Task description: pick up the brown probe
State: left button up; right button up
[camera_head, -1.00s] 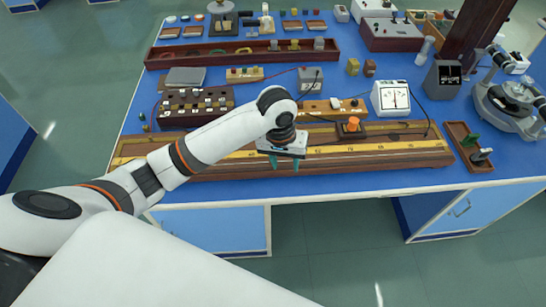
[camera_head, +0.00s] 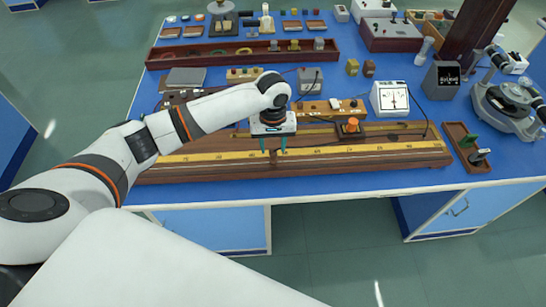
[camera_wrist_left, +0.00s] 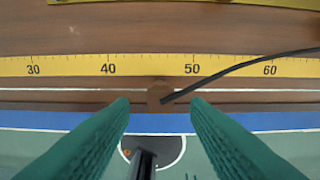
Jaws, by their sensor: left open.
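My left gripper (camera_head: 274,149) is open, fingers pointing down, over the long wooden board with a yellow scale (camera_head: 365,148). In the left wrist view, the brown probe (camera_wrist_left: 159,94) shows as a small brown block at the scale's near edge, between and just beyond the two green fingertips (camera_wrist_left: 160,104). A black cable (camera_wrist_left: 235,66) runs from it to the upper right. A dark rod with a grey side (camera_wrist_left: 143,165) shows below it. The fingers look apart from the probe; the height gap cannot be told. In the head view the probe is hardly distinguishable. My right gripper is not in view.
An orange-topped knob block (camera_head: 350,126) stands on the board to the right. Behind are a white meter (camera_head: 390,97) and a grey box (camera_head: 309,80). A brown tray (camera_head: 467,147) lies at right. The blue bench's front edge is close to the board.

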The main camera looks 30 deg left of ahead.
aim_at(273, 152)
pick_arm(q)
notch_tip(273, 152, down, 4)
jog(key=shift+w+f+p, duration=0.1)
jog(key=shift+f+p, duration=0.15)
jog(key=shift+p, duration=0.1)
jog(key=shift+c, duration=0.4)
grip_shut()
jog(key=shift+r, duration=0.1)
